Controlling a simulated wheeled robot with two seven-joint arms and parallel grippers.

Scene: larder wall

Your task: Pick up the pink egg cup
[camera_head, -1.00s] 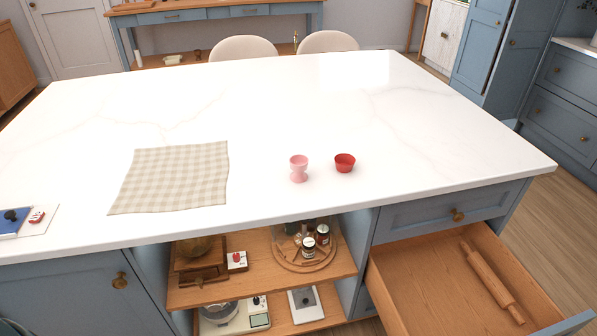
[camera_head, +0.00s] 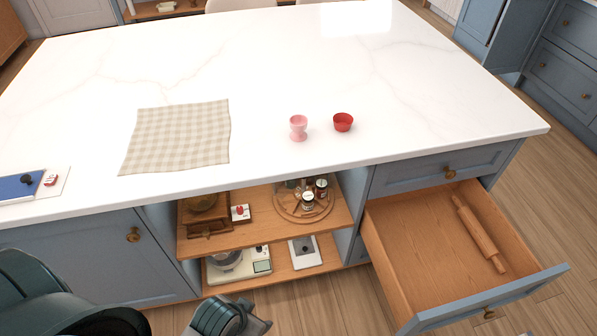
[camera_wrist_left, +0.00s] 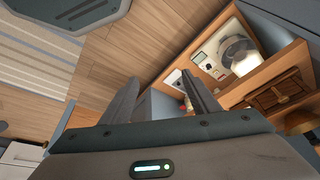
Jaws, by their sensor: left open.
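The pink egg cup (camera_head: 298,127) stands upright on the white countertop, near its front edge. A small red bowl (camera_head: 343,122) is just to its right, apart from it. My left gripper (camera_wrist_left: 163,88) is open and empty in the left wrist view, with floor and the open shelves beyond its fingers. In the head view my left arm comes in at the bottom left, low in front of the island and well below the egg cup; its fingertips are not clear there. My right gripper is not in view.
A checked cloth (camera_head: 178,136) lies left of the egg cup on the countertop (camera_head: 250,60). Open shelves (camera_head: 250,238) with jars and a scale are under the front edge. An open drawer (camera_head: 400,290) holding a rolling pin (camera_head: 480,232) juts out at the right.

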